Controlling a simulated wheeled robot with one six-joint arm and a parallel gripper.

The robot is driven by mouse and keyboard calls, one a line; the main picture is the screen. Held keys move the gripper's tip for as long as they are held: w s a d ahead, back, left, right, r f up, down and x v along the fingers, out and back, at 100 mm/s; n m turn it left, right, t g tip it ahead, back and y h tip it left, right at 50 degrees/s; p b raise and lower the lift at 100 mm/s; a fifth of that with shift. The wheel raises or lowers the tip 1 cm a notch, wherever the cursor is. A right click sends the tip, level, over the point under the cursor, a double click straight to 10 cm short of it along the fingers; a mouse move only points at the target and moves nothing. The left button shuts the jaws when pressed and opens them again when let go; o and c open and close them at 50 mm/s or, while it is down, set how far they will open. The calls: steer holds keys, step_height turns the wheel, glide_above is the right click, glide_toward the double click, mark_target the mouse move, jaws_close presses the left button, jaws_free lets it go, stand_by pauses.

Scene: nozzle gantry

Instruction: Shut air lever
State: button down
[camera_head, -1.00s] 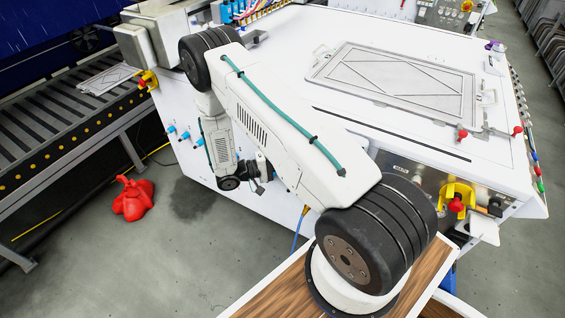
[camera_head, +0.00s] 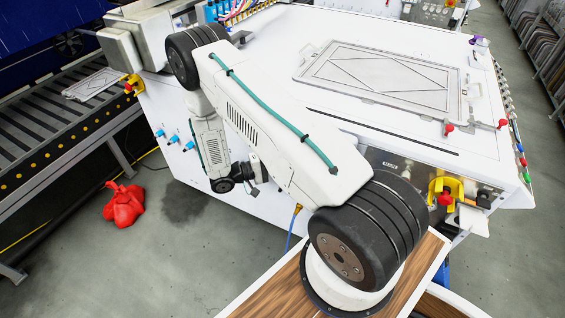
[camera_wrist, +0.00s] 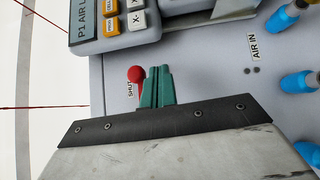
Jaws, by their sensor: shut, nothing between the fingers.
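The air lever shows in the wrist view as a red ball knob (camera_wrist: 136,74) beside a "SHUT" label (camera_wrist: 130,90) on a grey panel. The rest of the lever is hidden behind my fingers. My gripper (camera_wrist: 157,84) is shut, its green fingers together and empty. The fingers are just right of the knob, overlapping its edge in the picture; I cannot tell whether they touch it. In the head view my arm reaches down at the machine's left side, and the fingertips and this lever cannot be made out there.
A keypad box (camera_wrist: 128,22) marked "P1 AIR" stands close above the knob. Several blue fittings (camera_wrist: 283,18) line the right, near an "AIR IN" label (camera_wrist: 255,46). In the head view, a conveyor (camera_head: 60,125) and a red object (camera_head: 124,205) on the floor are left.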

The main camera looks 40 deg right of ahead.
steer(key=shift+w, duration=0.1)
steer(key=w+a+f, duration=0.3)
steer(key=a+f, duration=0.6)
steer(key=shift+w, duration=0.25)
stand_by(0.3)
